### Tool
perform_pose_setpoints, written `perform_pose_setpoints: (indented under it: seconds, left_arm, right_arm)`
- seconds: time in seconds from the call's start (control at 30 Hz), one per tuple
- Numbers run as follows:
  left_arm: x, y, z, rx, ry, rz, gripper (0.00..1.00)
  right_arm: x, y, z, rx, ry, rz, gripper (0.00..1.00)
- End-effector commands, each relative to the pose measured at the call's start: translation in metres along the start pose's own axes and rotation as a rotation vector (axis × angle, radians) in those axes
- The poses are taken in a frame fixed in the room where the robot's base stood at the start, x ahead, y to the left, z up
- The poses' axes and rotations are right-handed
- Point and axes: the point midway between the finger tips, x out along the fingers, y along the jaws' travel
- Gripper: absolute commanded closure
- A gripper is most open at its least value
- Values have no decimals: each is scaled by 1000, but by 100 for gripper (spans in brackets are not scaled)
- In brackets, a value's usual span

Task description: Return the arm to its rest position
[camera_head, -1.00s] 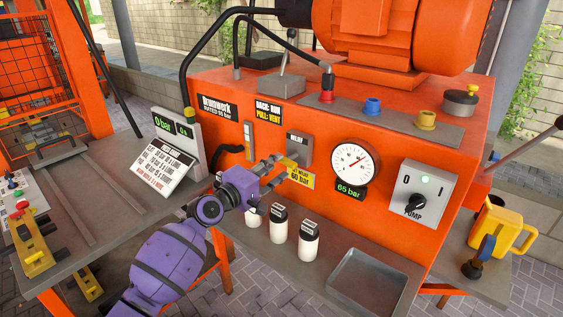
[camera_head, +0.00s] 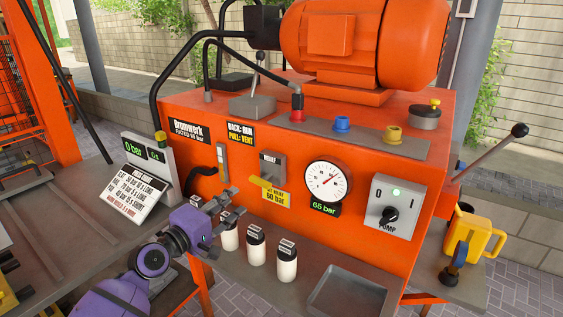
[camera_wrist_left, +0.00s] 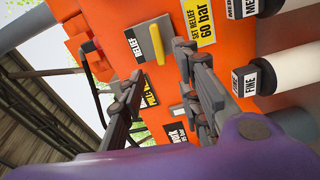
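My left gripper (camera_head: 230,204) is in front of the orange press unit, below and left of the relief valve (camera_head: 272,168). In the left wrist view my left gripper (camera_wrist_left: 158,72) has its two fingers apart with nothing between them. The valve's yellow handle (camera_head: 262,183) stands clear of the fingers. It also shows in the left wrist view (camera_wrist_left: 157,45), beyond the gap between the fingertips. My purple left forearm comes in from the lower left. My right gripper is in neither view.
White bottles (camera_head: 256,248) with black caps stand close to the gripper's right, beside a metal tray (camera_head: 345,293). The gauge (camera_head: 328,182) reads 65 bar below its dial. A display stand (camera_head: 150,165) is left of the gripper. A yellow jug (camera_head: 474,236) is far right.

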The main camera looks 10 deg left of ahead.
Motion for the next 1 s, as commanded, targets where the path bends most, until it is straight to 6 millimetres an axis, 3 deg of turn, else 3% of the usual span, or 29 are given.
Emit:
perform_pose_setpoints:
  seconds: [0.1,0.23,0.33,0.47,0.57,0.7,0.83,1.0]
  left_arm:
    - [0,-1,-1,69,3,-4,69]
    - [1,-10,5,358,16,-42,69]
    - [-15,-49,26,604,7,-126,69]
    - [-55,-108,58,864,-34,-251,69]
    - [-97,-154,87,1032,-88,-352,69]
    - [-172,-210,135,1228,-192,-491,69]
    - [-249,-246,183,1336,-297,-609,69]
    - [-336,-270,238,1320,-391,-731,69]
  right_arm:
    - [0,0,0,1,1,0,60]
    - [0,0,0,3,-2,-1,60]
    - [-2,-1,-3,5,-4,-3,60]
    - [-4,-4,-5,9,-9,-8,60]
    - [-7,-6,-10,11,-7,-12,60]
    - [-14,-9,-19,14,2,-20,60]
    - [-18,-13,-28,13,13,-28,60]
    - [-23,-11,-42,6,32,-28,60]
